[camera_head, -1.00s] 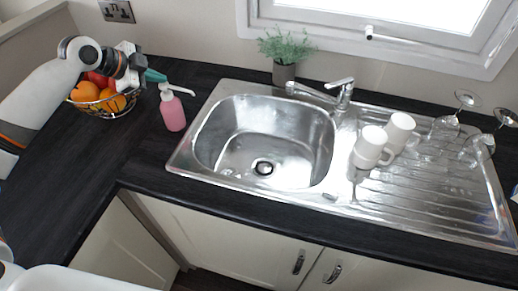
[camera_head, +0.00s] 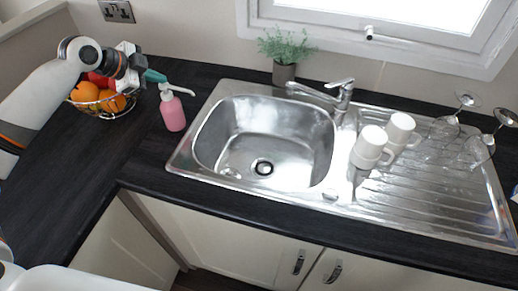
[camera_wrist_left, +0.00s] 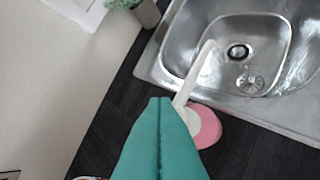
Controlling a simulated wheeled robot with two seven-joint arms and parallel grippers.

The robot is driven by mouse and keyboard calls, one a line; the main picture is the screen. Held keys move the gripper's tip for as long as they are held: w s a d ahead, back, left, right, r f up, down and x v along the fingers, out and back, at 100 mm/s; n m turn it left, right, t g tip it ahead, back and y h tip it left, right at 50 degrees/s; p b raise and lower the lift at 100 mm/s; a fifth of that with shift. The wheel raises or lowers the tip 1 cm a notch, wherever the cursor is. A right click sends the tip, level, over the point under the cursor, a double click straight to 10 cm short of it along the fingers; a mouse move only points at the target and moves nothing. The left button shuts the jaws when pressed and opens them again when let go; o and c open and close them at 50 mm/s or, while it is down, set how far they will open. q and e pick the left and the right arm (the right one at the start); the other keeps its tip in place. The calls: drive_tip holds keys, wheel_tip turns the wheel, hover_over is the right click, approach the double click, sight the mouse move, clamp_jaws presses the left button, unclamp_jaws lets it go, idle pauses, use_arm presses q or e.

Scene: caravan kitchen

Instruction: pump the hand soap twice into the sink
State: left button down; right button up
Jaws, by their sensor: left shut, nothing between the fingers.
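The pink hand soap bottle (camera_head: 172,113) with a white pump top (camera_head: 177,89) stands upright on the dark worktop, just left of the sink (camera_head: 228,177). Its nozzle points right, toward the basin. My left gripper (camera_head: 155,76) has teal fingers, shut and empty, beside and slightly above the pump head. In the left wrist view the closed fingertips (camera_wrist_left: 160,100) are close to the white pump (camera_wrist_left: 190,80), with the pink bottle (camera_wrist_left: 207,127) partly behind them. I cannot tell whether they touch the pump. My right gripper is not in view.
A potted plant (camera_head: 284,72) and the tap (camera_head: 335,95) stand behind the basin. White mugs (camera_head: 369,146) and upturned glasses (camera_head: 478,150) occupy the drainer.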

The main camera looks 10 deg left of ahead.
use_arm(q)
drive_tip(key=shift+f, duration=0.25)
idle(0.3)
drive_tip(key=shift+f, duration=0.3)
drive_tip(key=shift+r+p, duration=0.4)
drive_tip(key=shift+p, duration=0.3)
wheel_tip(320, 180, up, 6)
drive_tip(key=p, duration=0.6)
drive_tip(key=shift+r, duration=0.15)
idle(1.4)
